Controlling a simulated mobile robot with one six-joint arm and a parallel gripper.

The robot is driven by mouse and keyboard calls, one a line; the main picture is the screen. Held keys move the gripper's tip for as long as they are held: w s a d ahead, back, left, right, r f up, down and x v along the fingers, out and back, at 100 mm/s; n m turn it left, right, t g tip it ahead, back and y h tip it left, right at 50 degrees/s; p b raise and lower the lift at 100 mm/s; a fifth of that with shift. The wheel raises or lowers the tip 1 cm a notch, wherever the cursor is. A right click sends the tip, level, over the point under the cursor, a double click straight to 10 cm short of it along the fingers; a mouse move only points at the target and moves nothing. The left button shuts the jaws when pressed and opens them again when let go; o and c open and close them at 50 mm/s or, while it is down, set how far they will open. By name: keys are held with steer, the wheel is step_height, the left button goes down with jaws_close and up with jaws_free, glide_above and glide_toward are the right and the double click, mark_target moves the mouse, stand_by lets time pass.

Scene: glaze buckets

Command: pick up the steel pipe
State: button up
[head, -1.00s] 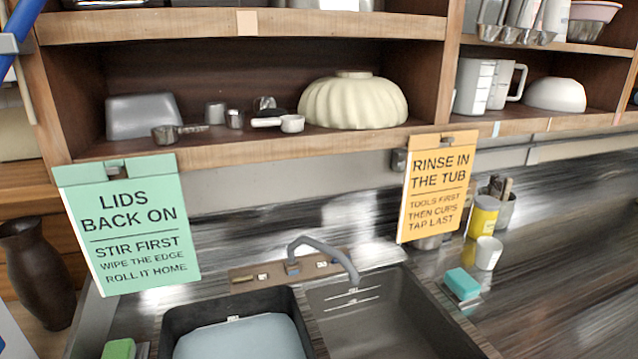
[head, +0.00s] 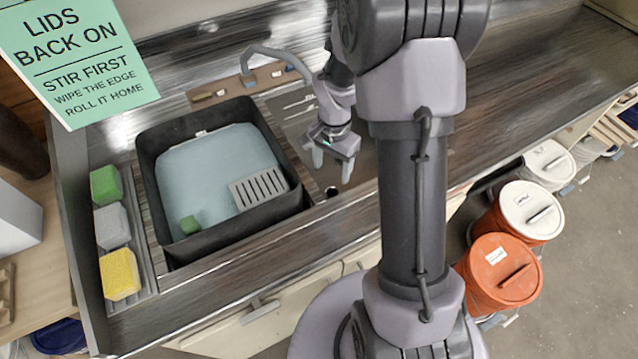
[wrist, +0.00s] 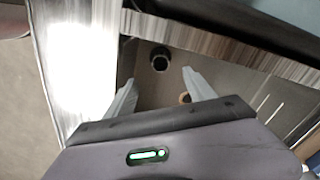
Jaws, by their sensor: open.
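A small round thing with a dark mouth and pale rim (head: 332,191) shows in the right sink basin (head: 294,106), near its front wall. It also shows in the wrist view (wrist: 160,59), just beyond and between my fingertips. It may be the end of the steel pipe standing on end; I cannot tell it surely from a drain. My gripper (head: 332,166) hangs over the right basin, fingers pointing down, open and empty. In the wrist view my gripper (wrist: 158,80) has its fingers spread apart. A small brownish round spot (wrist: 185,98) lies beside the right finger.
Sponges (head: 112,226) line a tray at left. Lidded buckets (head: 499,272) stand on the floor at right. The right counter is clear.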

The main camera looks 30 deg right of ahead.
mark_target(332, 192)
step_height(332, 192, down, 8)
steer(key=shift+d+f+b, duration=0.1)
steer(key=shift+f+b, duration=0.05)
steer(key=shift+b, duration=1.1)
steer(key=f+b, duration=0.1)
steer(key=f, duration=0.2)
steer(key=f+b, duration=0.1)
steer(key=f, duration=0.1)
steer(key=shift+w+d+f+b, duration=0.2)
steer(key=shift+d+f+b, duration=0.05)
steer(key=shift+d+b, duration=0.1)
steer(key=shift+r, duration=0.15)
steer(key=shift+c, duration=0.6)
jaws_close()
